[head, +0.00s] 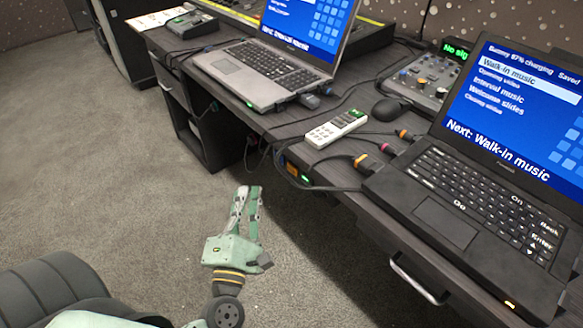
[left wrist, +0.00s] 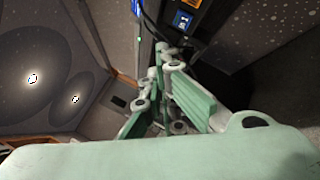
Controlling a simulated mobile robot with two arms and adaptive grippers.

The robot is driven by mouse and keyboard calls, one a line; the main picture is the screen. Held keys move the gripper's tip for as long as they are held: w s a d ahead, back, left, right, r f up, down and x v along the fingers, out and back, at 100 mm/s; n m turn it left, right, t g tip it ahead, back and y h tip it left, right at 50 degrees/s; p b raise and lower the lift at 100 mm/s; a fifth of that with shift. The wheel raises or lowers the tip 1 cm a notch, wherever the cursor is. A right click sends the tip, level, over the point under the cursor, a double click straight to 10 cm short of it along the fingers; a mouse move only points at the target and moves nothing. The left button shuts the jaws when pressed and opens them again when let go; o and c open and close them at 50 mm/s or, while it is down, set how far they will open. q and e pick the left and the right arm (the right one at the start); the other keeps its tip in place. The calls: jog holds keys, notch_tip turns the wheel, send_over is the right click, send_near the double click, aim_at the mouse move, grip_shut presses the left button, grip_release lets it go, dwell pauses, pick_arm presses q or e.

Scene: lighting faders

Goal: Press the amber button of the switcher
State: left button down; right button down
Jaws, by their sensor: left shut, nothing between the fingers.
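My left gripper (head: 248,192) is over the carpet in front of the desk, its two pale green fingers together with nothing between them. In the left wrist view its fingers (left wrist: 170,62) show close up. A small amber patch (head: 292,168) sits on the desk's front edge beside a green light (head: 305,180), up and right of the fingertips and apart from them. A grey control box (head: 428,84) with knobs and a green-lettered display stands between the laptops. I cannot tell for sure which of these is the switcher. My right gripper is not in view.
A black laptop (head: 440,205) and a silver laptop (head: 258,75) stand open on the dark desk (head: 335,178). A white remote (head: 337,128), a black mouse (head: 391,109) and cables lie between them. A handle (head: 418,282) juts from the desk front. The carpet (head: 130,190) is clear.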

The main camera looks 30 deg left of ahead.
pick_arm(q)
jog(key=w+d, duration=0.2)
jog(key=w, duration=0.4)
jog(key=shift+w+d, duration=0.4)
jog(key=shift+w+p, duration=0.1)
jog(key=shift+p, duration=0.2)
dwell(0.9)
jog(key=shift+w+d, duration=0.15)
jog(key=shift+w, duration=0.15)
jog(key=shift+w+d, duration=0.15)
jog(key=shift+w, duration=0.1)
dwell(0.6)
jog(key=shift+s, duration=0.1)
jog(key=shift+s+a, duration=0.3)
jog(key=shift+s, duration=0.3)
jog(key=s, duration=0.1)
jog(key=s+a, duration=0.1)
jog(key=s, duration=0.1)
jog(key=s+a, duration=0.1)
jog(key=shift+s, duration=0.3)
